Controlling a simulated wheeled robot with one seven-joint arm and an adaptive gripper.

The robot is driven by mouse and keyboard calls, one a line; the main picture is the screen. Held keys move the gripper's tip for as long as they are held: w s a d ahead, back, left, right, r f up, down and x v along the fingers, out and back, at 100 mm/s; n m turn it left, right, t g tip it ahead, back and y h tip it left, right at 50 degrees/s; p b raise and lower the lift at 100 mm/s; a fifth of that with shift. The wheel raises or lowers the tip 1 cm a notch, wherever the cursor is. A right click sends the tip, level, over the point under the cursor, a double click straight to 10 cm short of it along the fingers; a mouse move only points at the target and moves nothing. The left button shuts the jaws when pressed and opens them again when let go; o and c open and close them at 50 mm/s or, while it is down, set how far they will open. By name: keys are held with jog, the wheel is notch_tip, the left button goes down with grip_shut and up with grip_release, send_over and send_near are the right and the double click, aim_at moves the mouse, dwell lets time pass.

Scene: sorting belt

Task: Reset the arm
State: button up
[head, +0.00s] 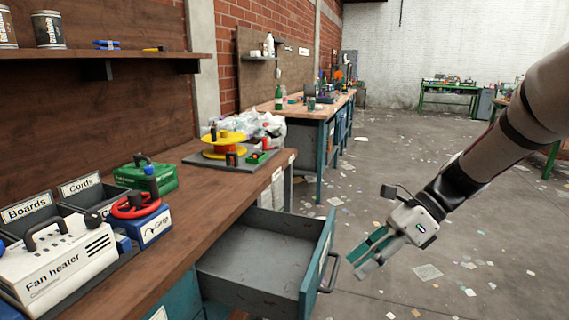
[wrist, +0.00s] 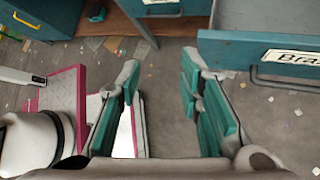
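My gripper (head: 372,254) is at the end of my arm on the right of the head view. It hangs in free air just right of the open drawer's front and handle, apart from them. In the wrist view my gripper (wrist: 160,80) shows two teal-padded fingers spread wide with nothing between them but floor and a pale, pink-edged part below. The open drawer (head: 265,262) looks empty inside. Its teal front (wrist: 225,52) with a handle and a partly cut-off label is at the upper right of the wrist view.
A wooden workbench (head: 165,225) at left holds a fan heater (head: 62,265), a red-wheeled device (head: 140,210), a green case (head: 147,175), bins and a yellow spool (head: 225,143). The floor (head: 440,240) to the right is open, with scattered paper scraps.

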jog(key=s+r+n+h, duration=0.3)
jog(key=s+n, duration=0.3)
jog(key=s, duration=0.3)
jog(key=s+r+n+h, duration=0.3)
jog(key=s+n, duration=0.3)
jog(key=s, duration=0.3)
jog(key=s+d+f+n+t+h, duration=0.2)
jog(key=s+d+n+h, duration=0.15)
jog(key=s+n, duration=0.7)
notch_tip(320, 180, up, 25)
jog(key=m+t+p, duration=0.1)
jog(key=t+p, duration=0.2)
jog(key=p, duration=2)
jog(key=shift+s+d+r+t, duration=0.15)
jog(key=shift+s+d+t, duration=0.2)
jog(key=shift+t, duration=0.05)
